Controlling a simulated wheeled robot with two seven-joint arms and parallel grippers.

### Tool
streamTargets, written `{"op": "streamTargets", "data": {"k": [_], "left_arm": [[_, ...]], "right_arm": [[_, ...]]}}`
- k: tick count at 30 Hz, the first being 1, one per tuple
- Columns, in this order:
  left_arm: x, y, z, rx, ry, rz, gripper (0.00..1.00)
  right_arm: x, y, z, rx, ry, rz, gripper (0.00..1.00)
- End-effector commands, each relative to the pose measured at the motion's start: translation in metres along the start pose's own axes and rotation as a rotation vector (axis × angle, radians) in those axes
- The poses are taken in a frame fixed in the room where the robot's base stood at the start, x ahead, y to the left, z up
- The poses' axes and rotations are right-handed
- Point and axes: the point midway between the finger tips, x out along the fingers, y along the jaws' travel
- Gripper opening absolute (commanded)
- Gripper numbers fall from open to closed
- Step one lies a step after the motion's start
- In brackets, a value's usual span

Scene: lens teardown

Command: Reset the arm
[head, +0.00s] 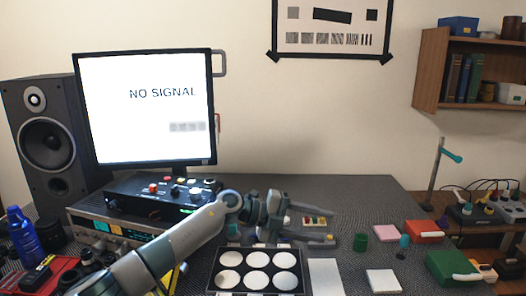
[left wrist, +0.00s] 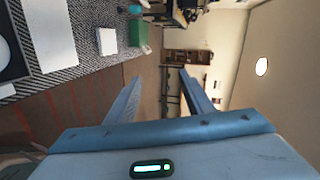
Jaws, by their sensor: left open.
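My left arm comes in from the left in the head view and reaches over the middle of the table. My left gripper (head: 318,227) is open and empty, raised above the table behind the tray. In the left wrist view its two fingers (left wrist: 160,88) stand apart with nothing between them, and beyond them show the floor and a far shelf. My right gripper is in neither view.
A black tray (head: 213,277) with several round white discs lies at the front. A white sheet (head: 325,277), a white pad (head: 383,280), a green box (head: 451,267) and a red box (head: 423,231) lie to its right. A monitor (head: 146,107) and speaker (head: 47,135) stand behind left.

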Motion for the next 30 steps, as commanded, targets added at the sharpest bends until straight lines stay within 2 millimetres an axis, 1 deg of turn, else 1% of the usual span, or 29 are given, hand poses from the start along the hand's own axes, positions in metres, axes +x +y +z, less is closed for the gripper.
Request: {"op": "streamTargets", "data": {"k": [1, 3, 7, 11, 14, 16, 20, 21, 23, 24, 26, 27, 29, 30], "left_arm": [[0.009, 0.0, -0.009, -0.028, -0.005, -0.087, 0.48], [0.014, -0.006, -0.016, -0.067, -0.029, -0.209, 0.48], [0.01, -0.013, -0.022, -0.162, -0.1, -0.422, 0.48], [-0.007, -0.009, -0.021, -0.281, -0.199, -0.61, 0.48], [-0.028, 0.002, -0.016, -0.388, -0.293, -0.735, 0.48], [-0.044, 0.015, -0.013, -0.468, -0.365, -0.81, 0.48], [-0.079, 0.052, -0.007, -0.631, -0.514, -0.921, 0.48], [-0.09, 0.067, -0.006, -0.683, -0.562, -0.948, 0.48], [-0.106, 0.091, -0.006, -0.764, -0.636, -0.98, 0.48], [-0.117, 0.108, -0.008, -0.82, -0.686, -0.997, 0.48], [-0.133, 0.136, -0.012, -0.904, -0.763, -1.015, 0.48], [-0.143, 0.155, -0.016, -0.961, -0.814, -1.022, 0.48], [-0.158, 0.186, -0.024, -1.047, -0.89, -1.025, 0.48], [-0.167, 0.207, -0.031, -1.106, -0.942, -1.022, 0.48]], "right_arm": [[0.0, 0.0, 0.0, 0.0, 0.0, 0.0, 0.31], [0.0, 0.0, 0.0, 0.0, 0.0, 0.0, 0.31], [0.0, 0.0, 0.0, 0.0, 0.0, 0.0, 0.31], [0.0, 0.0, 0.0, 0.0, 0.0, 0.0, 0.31], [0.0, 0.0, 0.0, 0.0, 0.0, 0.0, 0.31], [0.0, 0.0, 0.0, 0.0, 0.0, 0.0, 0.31], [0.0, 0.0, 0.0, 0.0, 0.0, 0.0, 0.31], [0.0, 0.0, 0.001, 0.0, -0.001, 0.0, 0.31], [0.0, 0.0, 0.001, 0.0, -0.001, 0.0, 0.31], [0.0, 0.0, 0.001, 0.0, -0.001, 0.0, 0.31], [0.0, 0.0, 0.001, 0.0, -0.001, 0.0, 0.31], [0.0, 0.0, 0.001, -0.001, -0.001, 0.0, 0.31], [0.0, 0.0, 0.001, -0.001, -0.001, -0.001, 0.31], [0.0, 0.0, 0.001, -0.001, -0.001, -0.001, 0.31]]}}
